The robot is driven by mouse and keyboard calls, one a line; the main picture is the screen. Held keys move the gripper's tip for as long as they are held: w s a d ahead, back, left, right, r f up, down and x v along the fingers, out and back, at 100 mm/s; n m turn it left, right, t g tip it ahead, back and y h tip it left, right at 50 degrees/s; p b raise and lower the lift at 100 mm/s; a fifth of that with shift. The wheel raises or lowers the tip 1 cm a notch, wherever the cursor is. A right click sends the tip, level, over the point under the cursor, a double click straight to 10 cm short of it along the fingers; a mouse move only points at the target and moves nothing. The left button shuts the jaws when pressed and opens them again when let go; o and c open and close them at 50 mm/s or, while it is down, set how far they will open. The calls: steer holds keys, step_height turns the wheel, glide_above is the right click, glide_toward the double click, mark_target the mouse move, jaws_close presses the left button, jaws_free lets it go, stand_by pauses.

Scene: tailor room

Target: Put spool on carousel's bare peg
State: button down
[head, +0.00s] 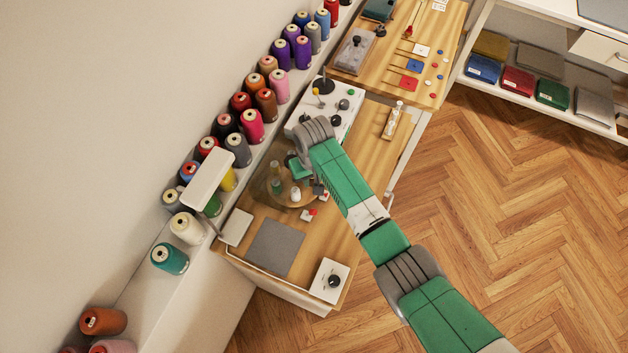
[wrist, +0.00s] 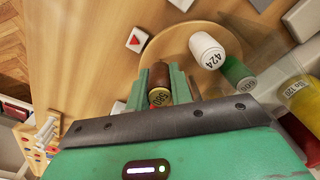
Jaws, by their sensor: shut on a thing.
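My gripper (wrist: 158,84) is shut on a brown spool (wrist: 160,76), which sits between its two green fingers in the wrist view. The spool's end facing the camera has a printed number. The round wooden carousel (wrist: 180,44) lies beyond the spool; I cannot tell the height between them. A white spool marked 424 (wrist: 207,50) and a green spool (wrist: 238,72) stand on the carousel. In the head view the carousel (head: 308,201) is beside my gripper, with the white spool (head: 296,194) and green spool (head: 277,185) on it. The bare peg is not distinguishable; the held spool is hidden there.
A wall shelf with many thread cones (head: 253,126) runs along the left. A white lamp head (head: 207,178) overhangs near the carousel. A grey mat (head: 275,247) and a white box with a black knob (head: 330,280) lie on the near table; a white panel (head: 345,105) stands behind.

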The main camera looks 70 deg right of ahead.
steer(key=shift+g, duration=0.3)
steer(key=f, duration=0.1)
steer(key=a+f, duration=0.1)
steer(key=s+f, duration=0.1)
steer(key=shift+s+a+f, duration=0.1)
steer(key=shift+a+f, duration=0.05)
steer(key=shift+f, duration=0.25)
steer(key=c, duration=1.2)
jaws_free()
steer(key=shift+o, duration=0.2)
steer(key=r+p, duration=0.1)
steer(key=r, duration=0.6)
steer(key=w+d+r+p, duration=0.1)
steer(key=r, duration=0.3)
steer(key=shift+d+r+p, duration=0.1)
steer(key=shift+r+p, duration=0.15)
steer(key=shift+p, duration=0.1)
